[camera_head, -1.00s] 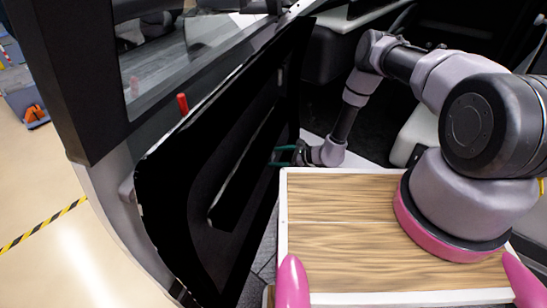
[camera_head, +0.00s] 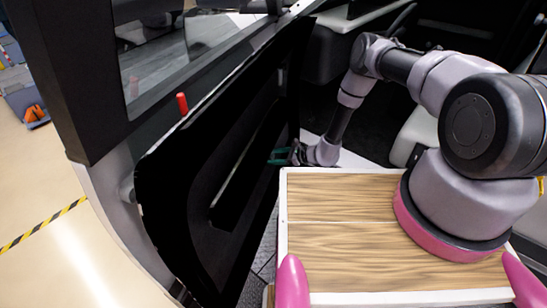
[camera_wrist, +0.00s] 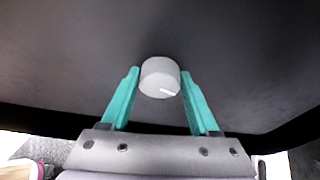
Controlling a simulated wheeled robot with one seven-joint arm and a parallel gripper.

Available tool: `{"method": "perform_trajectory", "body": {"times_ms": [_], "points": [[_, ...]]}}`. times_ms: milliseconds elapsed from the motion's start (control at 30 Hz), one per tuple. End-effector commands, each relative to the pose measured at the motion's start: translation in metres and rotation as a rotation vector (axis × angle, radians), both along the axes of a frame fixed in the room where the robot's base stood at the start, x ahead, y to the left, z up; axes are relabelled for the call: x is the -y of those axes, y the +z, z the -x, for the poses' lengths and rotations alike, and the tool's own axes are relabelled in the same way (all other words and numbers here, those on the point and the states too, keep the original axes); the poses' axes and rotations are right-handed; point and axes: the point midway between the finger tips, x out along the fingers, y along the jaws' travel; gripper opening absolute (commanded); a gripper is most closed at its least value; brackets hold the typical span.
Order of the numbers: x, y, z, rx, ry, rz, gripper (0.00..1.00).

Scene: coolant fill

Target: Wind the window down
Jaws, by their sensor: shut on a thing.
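The car door (camera_head: 185,195) stands at the left of the head view, with its dark inner panel facing my arm. Its window (camera_head: 165,60) shows above the panel, with scenery visible through it. My gripper (camera_head: 280,156) has teal fingers and reaches to the door panel. In the wrist view, a round pale grey knob (camera_wrist: 160,80) with a white mark on its face sits on the dark panel. The teal fingers of my gripper lie on either side of it, shut on the knob. The knob is too small to make out in the head view.
A red peg (camera_head: 182,103) stands on the door's top edge. A long dark armrest (camera_head: 235,180) runs along the panel. A wooden-topped tray (camera_head: 340,240) lies close below my arm. Car seats and dashboard are behind; open floor lies at left.

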Motion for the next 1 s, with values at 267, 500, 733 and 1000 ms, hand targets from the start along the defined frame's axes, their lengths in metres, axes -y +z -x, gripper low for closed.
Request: {"method": "perform_trajectory", "body": {"times_ms": [267,500,733,1000], "points": [[0.001,0.0002,-0.002,-0.137,0.001,-0.039,0.06],[0.0015,-0.0006,-0.0038,-0.342,0.002,-0.096,0.06],[0.002,-0.0014,-0.0054,-0.553,0.002,-0.157,0.06],[0.0025,-0.0028,-0.0073,-0.799,0.002,-0.228,0.06]]}}
